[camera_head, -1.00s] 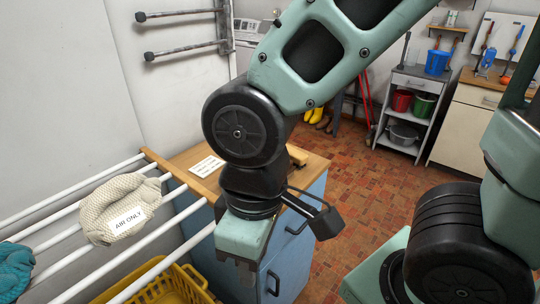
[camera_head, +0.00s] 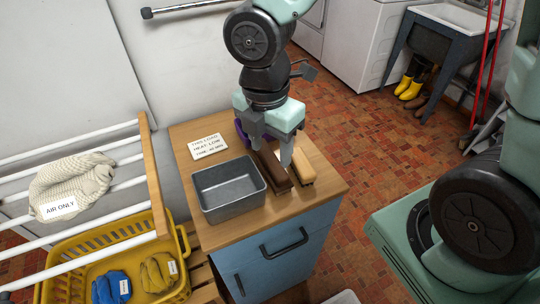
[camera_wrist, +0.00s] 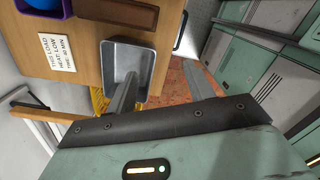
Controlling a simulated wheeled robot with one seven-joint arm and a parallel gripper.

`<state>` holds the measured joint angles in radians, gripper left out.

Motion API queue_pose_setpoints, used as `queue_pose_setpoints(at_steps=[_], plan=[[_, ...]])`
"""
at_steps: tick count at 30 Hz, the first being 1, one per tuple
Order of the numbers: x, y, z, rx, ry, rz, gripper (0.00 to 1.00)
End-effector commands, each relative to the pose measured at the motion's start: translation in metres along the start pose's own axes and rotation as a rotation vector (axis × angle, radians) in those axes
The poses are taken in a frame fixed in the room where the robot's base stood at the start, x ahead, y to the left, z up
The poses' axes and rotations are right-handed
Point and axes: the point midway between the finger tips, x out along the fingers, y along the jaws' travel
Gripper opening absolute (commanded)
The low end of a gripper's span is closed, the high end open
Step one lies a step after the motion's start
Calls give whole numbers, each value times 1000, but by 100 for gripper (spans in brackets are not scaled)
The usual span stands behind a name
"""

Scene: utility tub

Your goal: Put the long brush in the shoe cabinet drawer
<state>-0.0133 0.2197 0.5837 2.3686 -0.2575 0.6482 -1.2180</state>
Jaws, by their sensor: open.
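Two brushes lie side by side on the wooden top of the blue cabinet (camera_head: 237,269). One is dark brown (camera_head: 274,173) and looks slightly longer; the other is light wood (camera_head: 303,166). Which is the long brush is not certain. The dark one also shows at the top of the wrist view (camera_wrist: 120,12). My gripper (camera_head: 271,157) is open and empty, pointing down over the far ends of the brushes; contact cannot be told. The cabinet's drawer (camera_head: 262,258), with a dark bar handle, is shut.
A grey metal tray (camera_head: 228,190) stands left of the brushes. Behind it are a label card (camera_head: 208,146) and a purple container (camera_head: 240,131), partly hidden by my gripper. A drying rack (camera_head: 155,180) and a yellow basket (camera_head: 185,270) stand left. Floor right of the cabinet is clear.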

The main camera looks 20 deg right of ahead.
Motion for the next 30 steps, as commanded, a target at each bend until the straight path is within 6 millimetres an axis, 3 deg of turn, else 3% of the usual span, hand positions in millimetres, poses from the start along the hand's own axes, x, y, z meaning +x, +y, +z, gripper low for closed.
queue_pose_setpoints(at_steps=[6,12,19,30], plan=[[-7,38,40,-617,17,10,53],[-6,60,64,-991,19,42,53],[7,68,71,-1128,16,56,53],[83,70,67,-1130,17,53,53]])
